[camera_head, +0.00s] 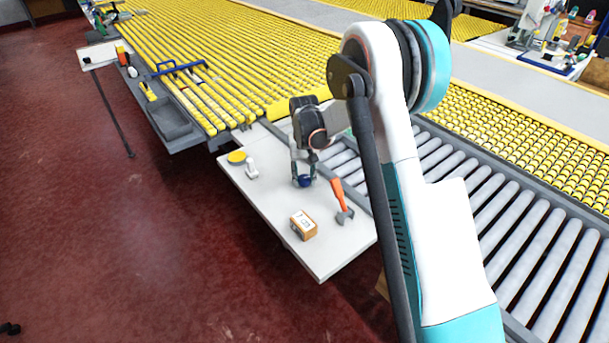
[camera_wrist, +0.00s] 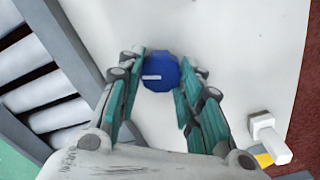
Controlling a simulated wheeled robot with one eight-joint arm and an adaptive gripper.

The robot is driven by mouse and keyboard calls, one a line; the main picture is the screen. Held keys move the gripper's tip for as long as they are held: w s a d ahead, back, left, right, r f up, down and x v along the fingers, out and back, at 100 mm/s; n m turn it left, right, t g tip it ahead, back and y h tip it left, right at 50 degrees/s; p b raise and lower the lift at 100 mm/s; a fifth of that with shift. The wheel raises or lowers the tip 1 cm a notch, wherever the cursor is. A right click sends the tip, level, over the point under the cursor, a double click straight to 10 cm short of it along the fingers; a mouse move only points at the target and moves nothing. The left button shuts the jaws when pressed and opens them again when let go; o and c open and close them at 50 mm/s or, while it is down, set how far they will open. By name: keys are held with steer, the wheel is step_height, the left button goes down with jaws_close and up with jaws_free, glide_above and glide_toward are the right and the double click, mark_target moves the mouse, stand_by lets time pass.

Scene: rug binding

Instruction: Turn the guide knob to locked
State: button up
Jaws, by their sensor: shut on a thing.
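The guide knob (camera_head: 305,182) is dark blue and sits on the white side table. In the wrist view the knob (camera_wrist: 165,66) is a blue, many-sided disc. Its short white mark lies nearly level in the picture, left of centre. No locked or unlocked label is legible. My gripper (camera_head: 303,177) reaches down over the knob, with its fingers on either side. In the wrist view my gripper (camera_wrist: 166,75) has its teal fingers along the knob's left and right sides, shut on it. The knob's lower side is hidden.
Grey rollers (camera_head: 480,195) run alongside at the right. The table's front left is bare.

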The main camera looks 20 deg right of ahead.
mark_target(303, 177)
steer(key=n, duration=0.4)
steer(key=shift+a+n, duration=0.1)
steer(key=shift+n, duration=2.8)
steer(key=o, duration=1.1)
steer(key=shift+c, duration=0.2)
steer(key=shift+r, duration=0.1)
step_height(303, 177, up, 12)
